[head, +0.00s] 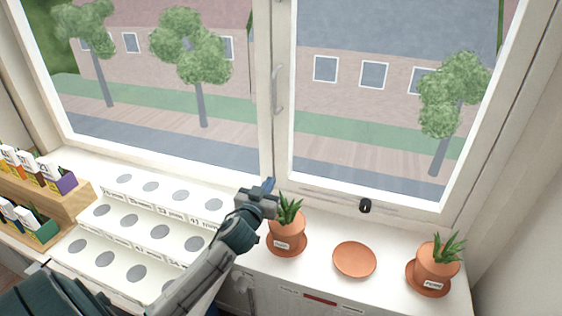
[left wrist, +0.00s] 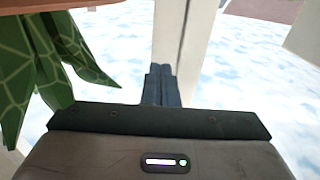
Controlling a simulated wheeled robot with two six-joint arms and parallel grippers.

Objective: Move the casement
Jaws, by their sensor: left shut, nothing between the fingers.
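The casement (head: 369,196) is the white-framed right-hand window pane in the head view. It looks closed or nearly so; I cannot tell exactly. A pale handle (head: 278,90) stands upright on the middle post side. A small black fitting (head: 365,205) sits at the bottom rail. My left gripper (head: 268,186) is shut and empty, low in front of the middle post, beside the leaves of a potted plant and below the handle. In the left wrist view its fingers (left wrist: 161,85) are together, with a white upright behind them. My right gripper is not in view.
On the sill are a potted plant (head: 286,222) close to my left gripper, an empty terracotta saucer (head: 354,260) and another potted plant (head: 437,262) at the right. A white stepped rack (head: 150,222) with round recesses and a wooden box rack (head: 75,200) stand at the left.

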